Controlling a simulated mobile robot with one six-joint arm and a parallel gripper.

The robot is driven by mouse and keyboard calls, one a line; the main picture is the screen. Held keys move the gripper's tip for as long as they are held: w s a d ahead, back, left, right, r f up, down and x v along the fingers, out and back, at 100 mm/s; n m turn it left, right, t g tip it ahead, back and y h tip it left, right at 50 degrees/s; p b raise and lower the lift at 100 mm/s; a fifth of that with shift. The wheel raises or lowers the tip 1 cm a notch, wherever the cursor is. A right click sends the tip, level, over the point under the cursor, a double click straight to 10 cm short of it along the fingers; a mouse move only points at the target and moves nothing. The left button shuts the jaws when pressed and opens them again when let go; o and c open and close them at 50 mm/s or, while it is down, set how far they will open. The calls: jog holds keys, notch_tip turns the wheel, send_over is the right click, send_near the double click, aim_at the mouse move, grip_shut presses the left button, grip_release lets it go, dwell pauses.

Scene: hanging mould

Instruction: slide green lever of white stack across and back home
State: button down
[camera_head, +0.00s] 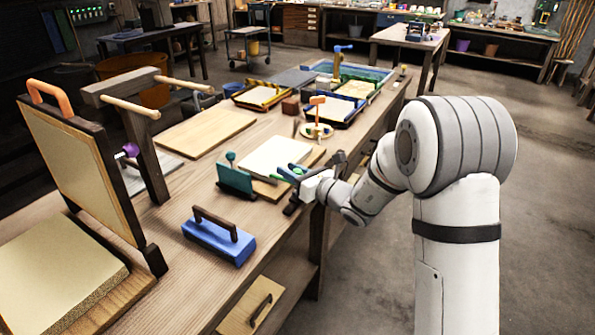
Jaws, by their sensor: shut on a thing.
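A white stack (274,154) of sheets lies on a wooden board on the workbench, near the middle of the view. A small green lever (286,175) shows at the near right corner of the stack, with a blue part beside it. My gripper (301,182) reaches in from the right, low at that corner. It is shut on the green lever, though the dark fingers hide much of the contact. A teal upright piece with a knob (235,178) stands at the left of the stack.
A blue block with a dark handle (219,236) sits nearer on the bench. A framed mould (75,160) stands at the left. A round stand with an orange-topped post (317,128) and several trays are behind the stack. The bench edge runs under my arm.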

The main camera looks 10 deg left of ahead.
jog(key=shift+s+a+f, duration=0.15)
jog(key=shift+s+a, duration=0.05)
jog(key=shift+s, duration=0.45)
jog(key=c, duration=1.5)
grip_release()
jog(key=shift+s, duration=0.1)
jog(key=shift+c, duration=0.2)
jog(key=o, duration=0.4)
jog(key=shift+s, duration=0.1)
jog(key=shift+o, duration=0.2)
jog(key=v, duration=0.7)
jog(key=shift+s+d, duration=0.2)
jog(key=shift+d, duration=0.15)
jog(key=shift+c, duration=0.2)
